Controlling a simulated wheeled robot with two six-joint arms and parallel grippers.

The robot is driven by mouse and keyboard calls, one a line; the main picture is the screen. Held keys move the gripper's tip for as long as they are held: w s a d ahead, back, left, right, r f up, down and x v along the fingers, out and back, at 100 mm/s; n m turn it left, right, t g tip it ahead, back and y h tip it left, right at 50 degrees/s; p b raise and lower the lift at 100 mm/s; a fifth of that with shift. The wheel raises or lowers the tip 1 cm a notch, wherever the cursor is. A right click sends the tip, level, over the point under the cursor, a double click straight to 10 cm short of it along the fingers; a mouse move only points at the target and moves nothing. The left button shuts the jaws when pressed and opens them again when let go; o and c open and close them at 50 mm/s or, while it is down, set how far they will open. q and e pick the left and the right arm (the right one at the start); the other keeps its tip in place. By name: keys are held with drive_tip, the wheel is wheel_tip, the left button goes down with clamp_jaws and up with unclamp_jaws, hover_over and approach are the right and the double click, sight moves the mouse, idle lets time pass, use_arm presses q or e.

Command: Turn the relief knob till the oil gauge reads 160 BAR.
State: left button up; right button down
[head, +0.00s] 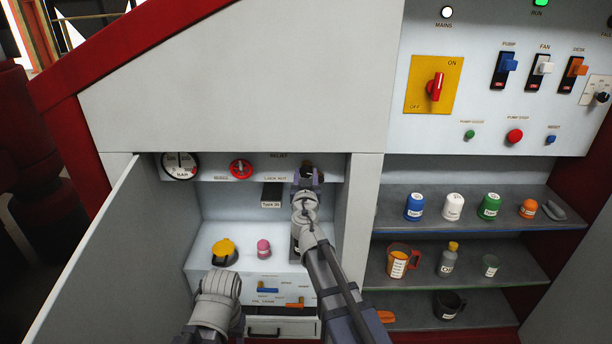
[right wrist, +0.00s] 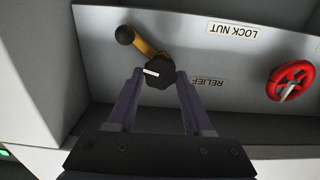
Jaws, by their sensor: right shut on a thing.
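The relief knob (right wrist: 160,72) is black and lobed with a white pointer mark, below the RELIEF label in the head view. My right gripper (head: 308,180) is at it, and in the right wrist view its two purple fingers (right wrist: 160,74) are shut on the knob from both sides. A brass lever with a dark ball end (right wrist: 125,35) sticks out from behind the knob, near the LOCK NUT label. The round oil gauge (head: 180,166) is at the recess's upper left; its dark needle points about straight up, figures too small to read.
A red handwheel (head: 241,169) sits left of the knob. A yellow-topped part (head: 225,250) and a pink part (head: 264,249) stand on the recess floor. An open door (head: 100,265) is at left. Shelves with several jars (head: 414,207) are at right.

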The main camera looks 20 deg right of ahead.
drive_tip(key=shift+n, duration=1.3)
drive_tip(key=shift+c, duration=1.5)
unclamp_jaws()
drive_tip(key=shift+s, duration=0.1)
drive_tip(key=v, duration=0.7)
drive_tip(key=shift+s+a, duration=0.2)
drive_tip(key=shift+s, duration=0.1)
